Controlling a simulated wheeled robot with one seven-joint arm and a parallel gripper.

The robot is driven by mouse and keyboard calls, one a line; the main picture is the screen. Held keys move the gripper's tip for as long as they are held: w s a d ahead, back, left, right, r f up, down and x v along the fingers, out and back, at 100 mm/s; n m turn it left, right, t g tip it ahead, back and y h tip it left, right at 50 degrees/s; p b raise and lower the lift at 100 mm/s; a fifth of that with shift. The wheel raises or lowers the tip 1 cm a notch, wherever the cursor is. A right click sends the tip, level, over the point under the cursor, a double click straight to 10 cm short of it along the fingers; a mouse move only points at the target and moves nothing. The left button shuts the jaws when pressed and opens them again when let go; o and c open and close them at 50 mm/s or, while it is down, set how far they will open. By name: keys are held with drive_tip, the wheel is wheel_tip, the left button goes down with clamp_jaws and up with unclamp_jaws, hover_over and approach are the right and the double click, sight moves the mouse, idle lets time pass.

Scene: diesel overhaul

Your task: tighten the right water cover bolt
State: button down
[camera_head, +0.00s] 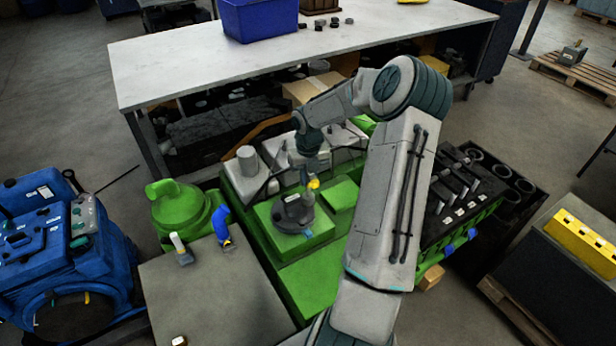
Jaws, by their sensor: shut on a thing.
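My gripper (309,174) is small in the picture, over the green engine (312,275). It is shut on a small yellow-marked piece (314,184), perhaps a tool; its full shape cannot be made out. A dark grey round cover (293,213) sits on a raised green block just below my gripper, and is probably the water cover. The held piece is above or at the cover's upper right edge; I cannot tell whether they touch. The right bolt is too small to make out.
A grey table (205,295) in front carries a blue tool (222,226) and a white-handled tool (180,249). A white bench (330,48) with a blue bin (258,18) stands behind. Black cylinder parts (465,180) lie right; a blue machine (60,255) stands left.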

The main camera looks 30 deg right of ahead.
drive_tip(key=m, duration=0.4)
drive_tip(key=shift+b, duration=0.3)
drive_tip(key=m+b, duration=0.1)
drive_tip(key=m, duration=0.3)
drive_tip(key=shift+f, duration=0.1)
drive_tip(key=m+b, duration=0.1)
drive_tip(key=m, duration=0.6)
drive_tip(key=shift+b, duration=0.4)
drive_tip(key=m+b, duration=0.1)
drive_tip(key=m, duration=0.3)
drive_tip(key=shift+f, duration=0.1)
drive_tip(key=m+b, duration=0.1)
drive_tip(key=m, duration=0.3)
drive_tip(key=m+b, duration=0.1)
drive_tip(key=m, duration=0.2)
drive_tip(key=shift+m+b, duration=0.3)
drive_tip(key=shift+m, duration=0.1)
drive_tip(key=m, duration=0.4)
drive_tip(key=shift+b, duration=0.3)
